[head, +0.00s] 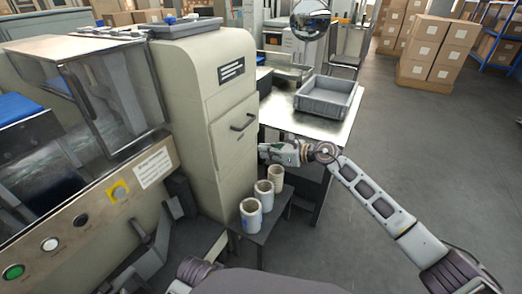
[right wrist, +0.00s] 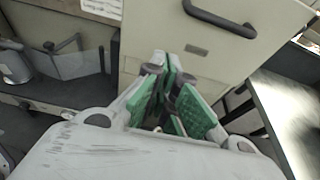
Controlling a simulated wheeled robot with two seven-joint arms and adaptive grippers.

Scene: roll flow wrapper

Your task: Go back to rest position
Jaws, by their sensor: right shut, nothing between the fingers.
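My right gripper (head: 266,152) is in front of the beige machine cabinet, level with the space below its door handle and above the rolls. In the right wrist view its green-padded fingers (right wrist: 168,85) are together with nothing between them, close to the cabinet front. I cannot tell whether they touch it. My right arm reaches in from the lower right.
The beige cabinet (head: 205,75) has a dark handle (head: 243,122). Several wrapping rolls (head: 251,216) stand on a small dark stand (head: 272,222). A grey crate (head: 327,96) sits on a metal table (head: 312,125). Open floor (head: 430,130) lies at right, with cardboard boxes (head: 437,50) behind.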

